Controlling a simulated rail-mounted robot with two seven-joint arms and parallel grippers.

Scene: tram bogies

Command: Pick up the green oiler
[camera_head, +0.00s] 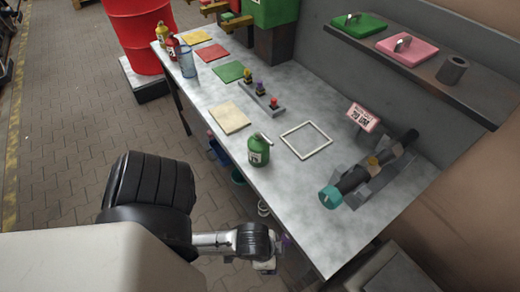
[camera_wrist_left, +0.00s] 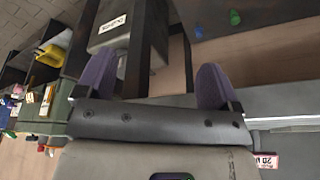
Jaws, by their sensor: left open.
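The green oiler (camera_head: 258,151), a small bottle with a pale spout and a label, stands upright on the grey workbench (camera_head: 290,185) near its front edge in the head view. My left gripper (camera_head: 278,253) is low at the bottom of the head view, off the bench's front edge and apart from the oiler. It is partly hidden behind its own wrist. In the left wrist view its two purple fingers (camera_wrist_left: 155,80) are spread wide with nothing between them. I cannot make out the oiler for certain in that view. My right gripper is not in view.
A square white frame (camera_head: 306,140) and a beige pad (camera_head: 229,118) lie near the oiler. A dark cylinder with a teal end (camera_head: 350,183) rests in a cradle to the right. Red (camera_head: 171,47) and yellow (camera_head: 161,33) bottles stand at the far end. A shelf (camera_head: 440,66) overhangs the back.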

